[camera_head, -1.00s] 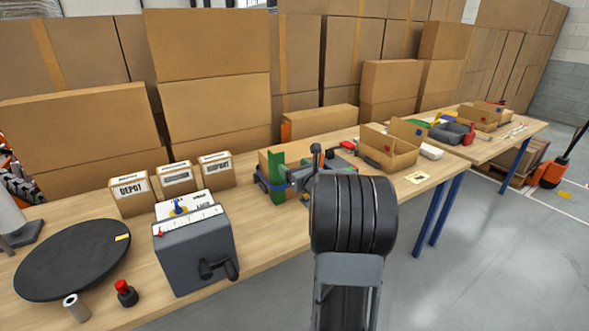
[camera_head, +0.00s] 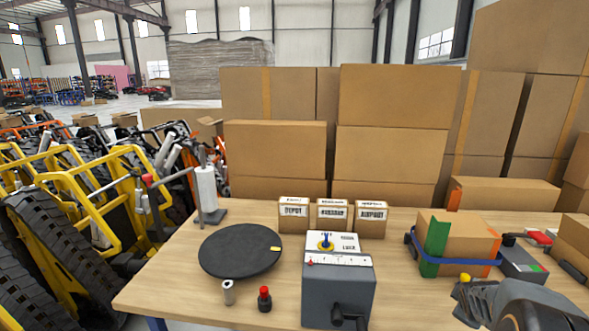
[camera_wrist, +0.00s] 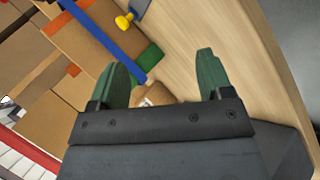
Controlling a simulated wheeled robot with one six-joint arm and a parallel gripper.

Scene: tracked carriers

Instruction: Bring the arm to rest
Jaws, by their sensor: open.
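My gripper (camera_wrist: 163,78) shows in the wrist view with its two green fingers apart. A small tan thing shows low between the fingers; I cannot tell what it is. Part of my arm (camera_head: 540,308) fills the bottom right corner of the head view. A cardboard box (camera_head: 468,241) with a green band and a blue strap stands on the table behind the arm. In the wrist view the blue strap (camera_wrist: 105,38) runs past the left finger.
The wooden table (camera_head: 185,285) holds a black round plate (camera_head: 240,251), a grey cranked box (camera_head: 338,292), three labelled cartons (camera_head: 331,217) and a red-topped bottle (camera_head: 264,299). Large cardboard boxes (camera_head: 275,155) stand behind. Yellow-framed vehicles (camera_head: 85,185) crowd the left.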

